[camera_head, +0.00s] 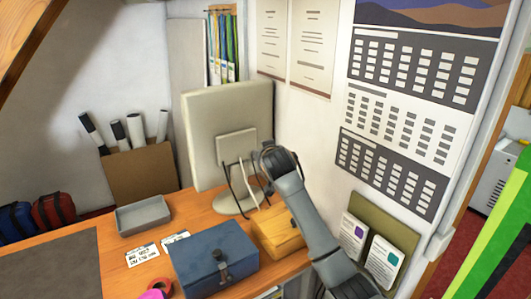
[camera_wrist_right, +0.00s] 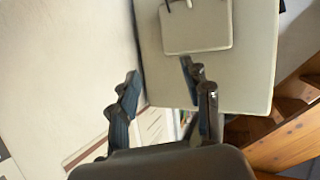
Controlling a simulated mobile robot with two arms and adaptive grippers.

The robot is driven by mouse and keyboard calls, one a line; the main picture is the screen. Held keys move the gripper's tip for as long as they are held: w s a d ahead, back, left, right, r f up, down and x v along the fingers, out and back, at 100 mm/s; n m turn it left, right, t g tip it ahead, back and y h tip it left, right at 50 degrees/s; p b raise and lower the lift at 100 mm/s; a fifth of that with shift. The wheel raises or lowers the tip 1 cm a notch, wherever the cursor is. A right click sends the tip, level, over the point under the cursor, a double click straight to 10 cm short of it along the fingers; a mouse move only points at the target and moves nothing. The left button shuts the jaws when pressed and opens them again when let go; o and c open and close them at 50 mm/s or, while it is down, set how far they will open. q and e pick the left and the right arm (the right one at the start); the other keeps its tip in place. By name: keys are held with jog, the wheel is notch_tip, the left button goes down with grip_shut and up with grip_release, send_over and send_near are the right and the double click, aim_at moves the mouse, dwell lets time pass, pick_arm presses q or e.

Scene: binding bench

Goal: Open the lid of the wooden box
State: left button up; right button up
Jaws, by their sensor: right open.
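The wooden box (camera_head: 276,236) is small and yellow-brown. It sits on the bench in the head view, right of the blue box, and its lid looks closed. My right arm passes in front of its right side and hides part of it. My right gripper (camera_head: 246,182) is above and behind the box, close to the back of the monitor, and not touching the box. In the right wrist view my right gripper (camera_wrist_right: 164,92) has its fingers spread with nothing between them. The wooden box is not visible there. My left gripper is not in view.
A blue box (camera_head: 205,263) with a dark latch stands left of the wooden box. The monitor (camera_head: 228,112), also in the wrist view (camera_wrist_right: 260,65), stands behind it. The wall is close on the right.

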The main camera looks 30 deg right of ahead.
dwell(0.4)
jog(key=v, duration=1.2)
jog(key=shift+d, duration=0.1)
